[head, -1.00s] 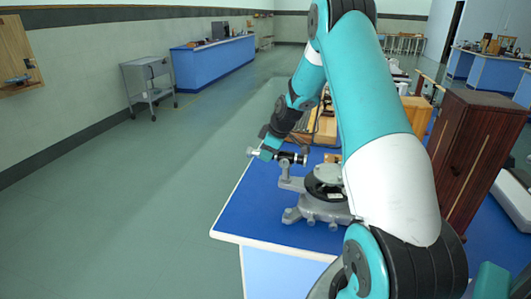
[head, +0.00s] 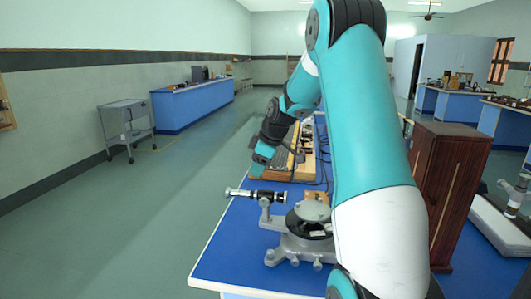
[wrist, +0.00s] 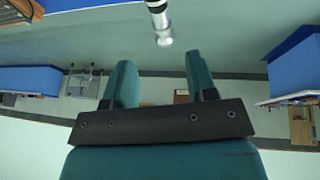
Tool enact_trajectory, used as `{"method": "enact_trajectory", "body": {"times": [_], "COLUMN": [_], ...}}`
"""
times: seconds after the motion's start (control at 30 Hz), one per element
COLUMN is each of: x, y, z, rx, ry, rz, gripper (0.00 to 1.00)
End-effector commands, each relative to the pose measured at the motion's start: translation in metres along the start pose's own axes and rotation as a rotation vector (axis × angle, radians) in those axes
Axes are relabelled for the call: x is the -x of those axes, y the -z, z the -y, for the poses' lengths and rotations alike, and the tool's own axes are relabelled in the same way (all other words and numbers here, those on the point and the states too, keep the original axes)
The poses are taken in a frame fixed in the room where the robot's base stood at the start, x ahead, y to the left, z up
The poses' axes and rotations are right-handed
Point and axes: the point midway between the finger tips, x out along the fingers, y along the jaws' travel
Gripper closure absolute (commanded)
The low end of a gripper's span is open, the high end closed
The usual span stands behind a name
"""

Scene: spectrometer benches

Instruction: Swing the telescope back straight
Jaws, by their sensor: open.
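The spectrometer (head: 300,246) stands on the blue bench near its left edge, with a grey base and a dark round middle. Its telescope (head: 262,195), a black tube with silver ends, sits on a grey post and points left, its end reaching over the bench edge. My gripper (head: 259,164) is above and behind the telescope in the head view, apart from it. In the wrist view my gripper (wrist: 161,75) has its two teal fingers spread with nothing between them. The telescope's silver end (wrist: 161,28) shows beyond the fingertips there.
A tall dark wooden box (head: 450,180) stands on the bench (head: 228,262) to the right of my arm. A wooden-framed apparatus (head: 298,165) lies behind the spectrometer. Floor left of the bench is clear up to a grey trolley (head: 127,122).

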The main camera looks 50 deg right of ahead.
Motion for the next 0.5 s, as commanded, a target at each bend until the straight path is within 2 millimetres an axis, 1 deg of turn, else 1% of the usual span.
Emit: {"method": "enact_trajectory", "body": {"times": [0.03, 0.1, 0.2, 0.33, 0.5], "x": [0.012, 0.027, 0.044, 0.057, 0.062], "y": [-0.001, 0.0, 0.0, 0.0, 0.0], "z": [-0.001, -0.001, -0.001, -0.001, 0.0], "rx": [0.0, 0.0, 0.0, 0.0, 0.001], "ry": [-0.006, -0.005, -0.004, -0.001, 0.0], "rz": [-0.001, -0.002, -0.001, 0.0, 0.0], "gripper": [0.48, 0.48, 0.48, 0.48, 0.48]}}
